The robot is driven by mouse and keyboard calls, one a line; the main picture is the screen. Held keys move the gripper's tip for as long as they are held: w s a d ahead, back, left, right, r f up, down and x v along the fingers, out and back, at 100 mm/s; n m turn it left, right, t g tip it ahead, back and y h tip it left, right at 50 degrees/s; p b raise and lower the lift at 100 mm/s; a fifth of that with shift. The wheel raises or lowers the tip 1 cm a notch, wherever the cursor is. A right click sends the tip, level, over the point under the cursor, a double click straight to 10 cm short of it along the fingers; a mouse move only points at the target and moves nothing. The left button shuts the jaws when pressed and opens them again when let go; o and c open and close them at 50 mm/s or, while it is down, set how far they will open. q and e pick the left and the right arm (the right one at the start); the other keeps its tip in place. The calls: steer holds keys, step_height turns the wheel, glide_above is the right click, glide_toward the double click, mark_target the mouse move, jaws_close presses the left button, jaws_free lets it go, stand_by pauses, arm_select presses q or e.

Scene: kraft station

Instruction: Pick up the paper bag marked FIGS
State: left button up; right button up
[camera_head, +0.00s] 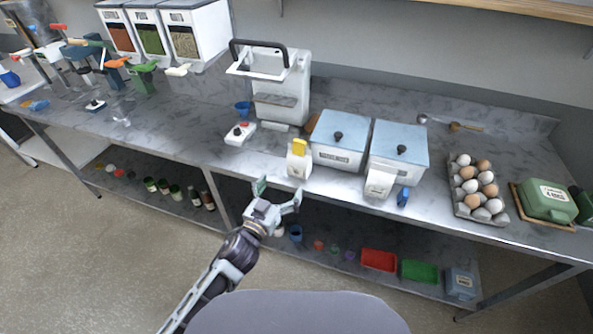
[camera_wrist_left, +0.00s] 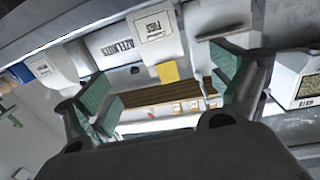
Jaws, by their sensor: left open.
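The paper bag marked FIGS (camera_head: 298,164) is white with a yellow piece at its top. It stands near the counter's front edge, in front of the left blue-lidded bin. My right gripper is not in view.
Another white bag (camera_head: 380,182) stands right of the FIGS bag, by a second blue-lidded bin (camera_head: 400,140). A white scale-like device (camera_head: 240,133) sits to its left. The counter edge and a lower shelf with red (camera_head: 379,260) and green trays are close by. Eggs stand farther right.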

mark_target(297, 160)
arm_select(q)
steer(key=shift+r+p+x, duration=0.2)
steer(key=shift+p+x, duration=0.1)
steer(key=shift+x, duration=1.8)
steer(key=shift+r+p+x, duration=0.15)
steer(key=shift+p+x, duration=0.15)
steer(key=shift+x, duration=1.8)
steer(key=shift+w, duration=0.1)
steer(key=shift+x, duration=1.2)
steer(key=shift+p+x, duration=0.4)
steer(key=shift+x, duration=1)
